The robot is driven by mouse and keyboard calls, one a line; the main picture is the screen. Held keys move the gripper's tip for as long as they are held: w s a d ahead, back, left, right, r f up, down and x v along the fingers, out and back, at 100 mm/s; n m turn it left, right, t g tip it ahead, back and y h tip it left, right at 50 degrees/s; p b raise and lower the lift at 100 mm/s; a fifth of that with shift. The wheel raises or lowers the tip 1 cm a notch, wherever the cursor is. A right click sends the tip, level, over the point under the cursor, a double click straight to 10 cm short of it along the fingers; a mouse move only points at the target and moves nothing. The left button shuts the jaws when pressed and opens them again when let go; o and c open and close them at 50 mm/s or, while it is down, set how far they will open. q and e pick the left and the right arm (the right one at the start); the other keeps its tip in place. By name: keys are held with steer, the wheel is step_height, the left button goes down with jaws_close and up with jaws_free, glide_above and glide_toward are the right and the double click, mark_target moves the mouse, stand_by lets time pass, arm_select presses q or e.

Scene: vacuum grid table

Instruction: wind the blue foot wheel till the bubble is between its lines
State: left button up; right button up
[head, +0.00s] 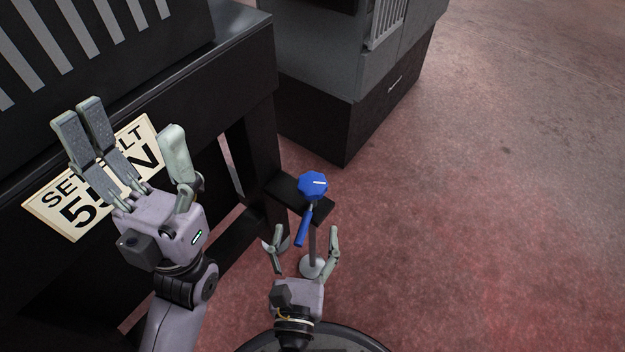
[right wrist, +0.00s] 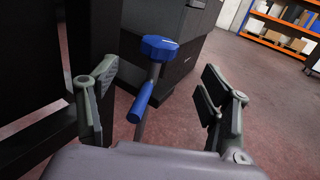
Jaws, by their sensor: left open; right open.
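The blue foot wheel (head: 313,184) has a faceted head with a white mark on top and a blue handle (head: 303,228) sticking out from it. It stands on a thin grey post beside a black foot of the machine. In the right wrist view the wheel (right wrist: 159,48) is ahead, just beyond the fingers. My right gripper (head: 306,232) is open, its fingers on either side of the handle and apart from it. My left gripper (head: 126,122) is open and empty in front of a sign. I cannot make out a bubble or its lines in either view.
The cream sign (head: 62,212), partly hidden by my left gripper, is on the black machine frame (head: 255,85) at left. A dark grey cabinet (head: 335,115) stands behind the wheel. The red floor (head: 490,210) at right is clear. Orange shelving (right wrist: 277,42) stands far off.

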mark_target(312, 182)
steer(key=w, duration=0.4)
steer(key=w+d+b, duration=0.1)
steer(key=w, duration=0.7)
steer(key=shift+w+d, duration=0.15)
steer(key=shift+w, duration=0.1)
steer(key=shift+c, duration=0.6)
steer(key=c, duration=1)
